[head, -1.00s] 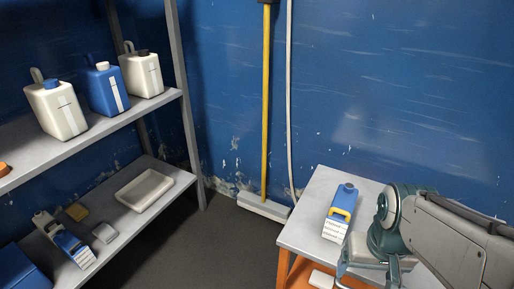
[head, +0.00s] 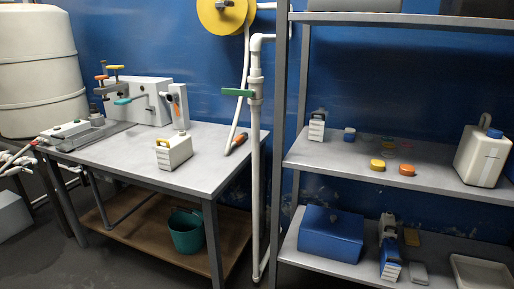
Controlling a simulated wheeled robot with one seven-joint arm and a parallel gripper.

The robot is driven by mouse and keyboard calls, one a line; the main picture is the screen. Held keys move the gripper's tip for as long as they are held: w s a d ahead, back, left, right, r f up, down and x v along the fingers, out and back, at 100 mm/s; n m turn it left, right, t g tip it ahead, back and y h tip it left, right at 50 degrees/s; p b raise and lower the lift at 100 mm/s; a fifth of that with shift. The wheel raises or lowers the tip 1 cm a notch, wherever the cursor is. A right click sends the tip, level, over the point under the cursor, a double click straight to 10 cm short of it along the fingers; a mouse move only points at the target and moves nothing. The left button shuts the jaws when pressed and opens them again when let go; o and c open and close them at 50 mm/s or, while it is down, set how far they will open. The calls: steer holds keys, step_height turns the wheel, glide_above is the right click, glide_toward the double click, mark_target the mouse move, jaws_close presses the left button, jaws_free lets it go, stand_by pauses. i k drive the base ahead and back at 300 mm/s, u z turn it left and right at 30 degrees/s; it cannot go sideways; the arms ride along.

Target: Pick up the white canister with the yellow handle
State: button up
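A small white canister (head: 175,154) stands on the grey workbench (head: 222,145), right of its middle and close to the front edge. A yellow handle shows at its upper left, and its front has ribbed markings. It stands apart from the things around it. My gripper is not in view, so I cannot see whether it is open or shut.
Behind the canister are a grey upright block (head: 180,105) and a white apparatus (head: 141,101) with levers. Another small white canister (head: 317,130) with a dark handle stands on the shelf rack (head: 345,151). A vertical pipe (head: 256,180) stands between bench and rack.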

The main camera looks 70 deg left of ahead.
mark_target(172, 152)
steer(key=u, duration=3.05)
